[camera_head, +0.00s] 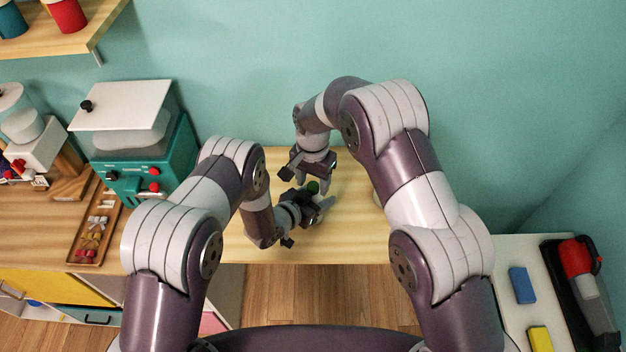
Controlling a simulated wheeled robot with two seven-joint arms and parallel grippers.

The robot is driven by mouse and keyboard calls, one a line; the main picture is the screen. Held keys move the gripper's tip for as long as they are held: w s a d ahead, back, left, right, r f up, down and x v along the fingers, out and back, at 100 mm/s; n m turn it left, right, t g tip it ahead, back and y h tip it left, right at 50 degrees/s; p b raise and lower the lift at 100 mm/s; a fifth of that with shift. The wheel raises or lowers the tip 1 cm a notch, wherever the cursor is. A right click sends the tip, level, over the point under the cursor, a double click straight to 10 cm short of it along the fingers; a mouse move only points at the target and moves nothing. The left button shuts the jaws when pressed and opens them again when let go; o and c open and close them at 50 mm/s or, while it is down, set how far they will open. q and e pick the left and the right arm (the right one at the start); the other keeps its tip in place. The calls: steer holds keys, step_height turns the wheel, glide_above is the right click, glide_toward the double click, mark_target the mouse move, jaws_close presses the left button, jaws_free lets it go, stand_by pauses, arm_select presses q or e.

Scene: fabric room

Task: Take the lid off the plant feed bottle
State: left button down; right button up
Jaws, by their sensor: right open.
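A small green piece (313,186), perhaps the lid of the plant feed bottle, shows between my two grippers over the wooden table. The rest of the bottle is hidden or too small to make out. My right gripper (306,178) is just above the green piece in the picture, pointing down, open. My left gripper (318,206) is just below it, reaching in from the left. Its fingers are small and dark, and I cannot tell whether they are open, shut or touching the bottle.
The wooden table (350,240) is mostly bare around the grippers. A teal machine (150,175) and a wooden tray (88,250) of small pieces stand at the left. A white surface (505,270) at the right holds a blue block (522,285) and a yellow block (540,340).

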step_height(320, 180, up, 4)
step_height(320, 180, up, 4)
steer(key=m, duration=0.3)
steer(key=shift+f, duration=0.25)
steer(key=shift+c, duration=0.4)
steer(key=shift+f, duration=0.1)
step_height(320, 180, down, 8)
steer(key=shift+r, duration=0.25)
